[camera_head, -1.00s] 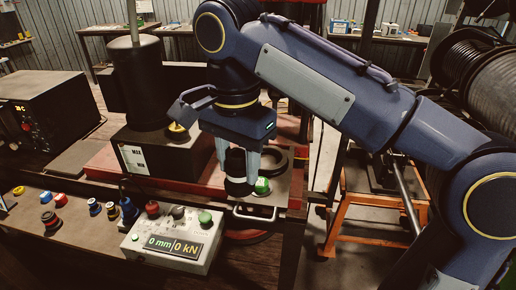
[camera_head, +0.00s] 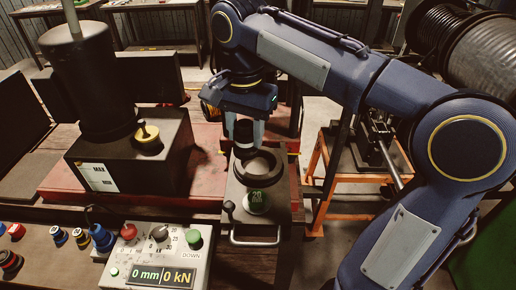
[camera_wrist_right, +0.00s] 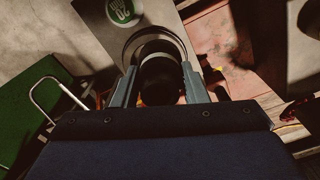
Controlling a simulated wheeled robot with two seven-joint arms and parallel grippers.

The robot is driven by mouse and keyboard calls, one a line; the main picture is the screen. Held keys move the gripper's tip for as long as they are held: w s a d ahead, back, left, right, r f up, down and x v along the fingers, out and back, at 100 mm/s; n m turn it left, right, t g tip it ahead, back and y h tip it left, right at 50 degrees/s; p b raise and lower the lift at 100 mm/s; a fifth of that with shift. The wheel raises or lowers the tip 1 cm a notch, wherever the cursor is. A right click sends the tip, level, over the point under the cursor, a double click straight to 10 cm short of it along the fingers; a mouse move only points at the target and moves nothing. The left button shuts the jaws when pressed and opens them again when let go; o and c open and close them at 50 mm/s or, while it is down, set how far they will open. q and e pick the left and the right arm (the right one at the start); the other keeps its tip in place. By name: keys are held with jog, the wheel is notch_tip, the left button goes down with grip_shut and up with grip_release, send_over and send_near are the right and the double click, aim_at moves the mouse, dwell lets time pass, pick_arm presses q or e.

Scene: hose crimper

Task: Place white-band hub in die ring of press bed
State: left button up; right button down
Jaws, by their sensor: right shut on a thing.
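My right gripper (camera_head: 244,138) is shut on a black cylindrical hub (camera_head: 244,130), which hangs roughly upright between its two grey fingers. The die ring (camera_head: 270,177) is a dark round ring on the grey press bed (camera_head: 278,213). In the head view the hub overlaps the ring's far edge. In the right wrist view the hub (camera_wrist_right: 160,76) is between the fingers, with part of the ring (camera_wrist_right: 133,42) behind it. I cannot tell whether the hub touches the ring. My left gripper is out of view.
A green "20 mm" disc (camera_head: 258,202) sits in front of the ring, with a metal handle (camera_head: 255,238) at the bed's front. A control box (camera_head: 158,258) reads 0 mm, 0 kN. Several coloured-band hubs (camera_head: 80,238) stand on the left bench. A black machine (camera_head: 130,160) stands left.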

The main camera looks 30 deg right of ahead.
jog(key=d+f, duration=0.1)
jog(key=f, duration=0.1)
jog(key=w+d+f, duration=0.1)
jog(key=d+f, duration=0.1)
jog(key=shift+d+f, duration=0.35)
jog(key=shift+f, duration=1.55)
jog(key=shift+f, duration=0.2)
jog(key=c, duration=0.9)
grip_release()
jog(key=shift+o, duration=0.2)
jog(key=shift+w+r, duration=0.1)
jog(key=shift+r, duration=0.45)
notch_tip(320, 180, up, 11)
jog(key=p, duration=0.1)
jog(key=shift+r, duration=0.15)
